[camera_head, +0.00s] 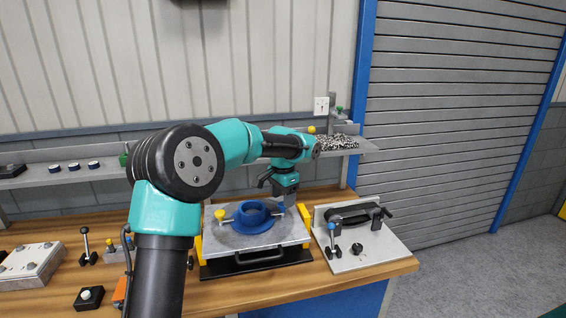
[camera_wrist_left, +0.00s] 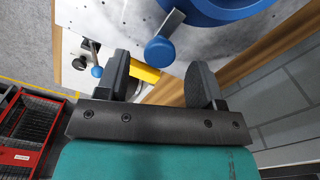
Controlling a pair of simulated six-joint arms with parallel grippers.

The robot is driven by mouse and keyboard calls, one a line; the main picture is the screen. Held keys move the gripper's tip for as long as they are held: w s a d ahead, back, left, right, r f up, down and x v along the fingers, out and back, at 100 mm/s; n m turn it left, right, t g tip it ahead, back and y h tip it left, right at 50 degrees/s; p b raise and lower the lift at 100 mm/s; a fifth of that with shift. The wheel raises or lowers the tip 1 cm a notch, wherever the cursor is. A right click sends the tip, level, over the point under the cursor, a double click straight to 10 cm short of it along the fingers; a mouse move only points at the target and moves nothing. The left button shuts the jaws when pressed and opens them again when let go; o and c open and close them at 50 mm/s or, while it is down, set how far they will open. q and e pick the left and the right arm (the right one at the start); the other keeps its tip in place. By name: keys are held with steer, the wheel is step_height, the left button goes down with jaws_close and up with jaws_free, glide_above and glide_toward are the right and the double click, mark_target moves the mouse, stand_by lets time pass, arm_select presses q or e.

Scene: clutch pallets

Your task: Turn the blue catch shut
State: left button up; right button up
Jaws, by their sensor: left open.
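The blue catch (camera_head: 281,208) is a blue round knob on a short grey bar, at the right side of the blue ring (camera_head: 252,225) on the metal pallet plate (camera_head: 290,232). In the left wrist view the catch's blue knob (camera_wrist_left: 160,51) shows just beyond and between my fingertips, its bar pointing up toward the blue ring (camera_wrist_left: 200,8). My left gripper (camera_head: 289,201) points down over the catch and is open; it also shows in the left wrist view (camera_wrist_left: 160,64). I cannot tell whether a finger touches the knob. My right gripper is out of view.
Yellow corner guides (camera_head: 304,213) flank the pallet. Close on the right stands a fixture (camera_head: 362,244) with a black handle and blue-knobbed lever (camera_head: 331,227). A grey shelf (camera_head: 350,146) runs behind.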

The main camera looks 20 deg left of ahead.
arm_select(q)
step_height(320, 180, up, 15)
stand_by(0.4)
steer(key=shift+r, duration=0.1)
